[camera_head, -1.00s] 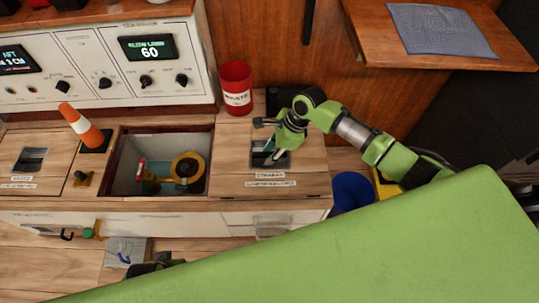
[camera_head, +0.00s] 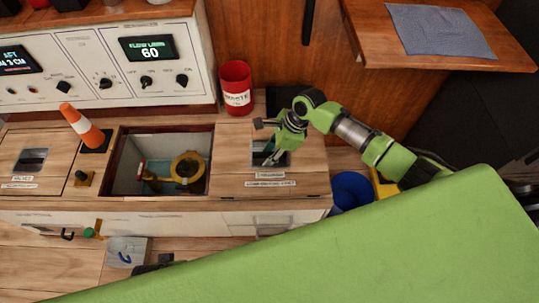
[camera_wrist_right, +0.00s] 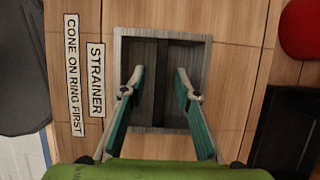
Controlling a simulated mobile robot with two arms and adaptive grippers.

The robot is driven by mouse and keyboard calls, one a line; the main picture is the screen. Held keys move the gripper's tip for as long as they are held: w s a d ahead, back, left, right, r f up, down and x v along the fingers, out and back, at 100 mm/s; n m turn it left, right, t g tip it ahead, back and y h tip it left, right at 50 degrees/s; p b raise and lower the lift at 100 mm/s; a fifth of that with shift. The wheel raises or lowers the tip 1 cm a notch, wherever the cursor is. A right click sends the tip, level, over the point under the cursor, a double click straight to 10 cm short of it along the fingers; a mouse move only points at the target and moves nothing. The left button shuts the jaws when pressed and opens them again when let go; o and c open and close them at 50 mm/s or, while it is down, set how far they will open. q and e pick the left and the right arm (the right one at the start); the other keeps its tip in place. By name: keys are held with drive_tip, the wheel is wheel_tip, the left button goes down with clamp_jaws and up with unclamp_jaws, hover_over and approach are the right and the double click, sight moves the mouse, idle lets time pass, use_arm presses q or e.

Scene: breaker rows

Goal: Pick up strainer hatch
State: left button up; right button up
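The strainer hatch (camera_head: 230,170) is a wooden panel, closed, right of the open well in the head view. Its recessed metal pull has a dark central bar, seen in the right wrist view (camera_wrist_right: 158,85). Labels on the hatch read "STRAINER" and "CONE ON RING FIRST". My right gripper (camera_head: 272,160) is over the pull. In the right wrist view its two fingers (camera_wrist_right: 160,82) are apart, one on each side of the bar, with gaps visible. Whether the tips are inside the recess is unclear. A dark part at the bottom (camera_head: 152,265) may be my left gripper, mostly hidden.
An orange-and-white cone (camera_head: 81,124) stands on a black square left of the open well (camera_head: 119,158). A brass ring (camera_head: 187,167) lies inside the well. A red waste bin (camera_head: 236,88) stands behind the hatch. A blue bucket (camera_head: 351,190) is right of the counter.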

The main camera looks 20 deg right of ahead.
idle(0.3)
clamp_jaws()
drive_tip(key=shift+w+r, duration=0.1)
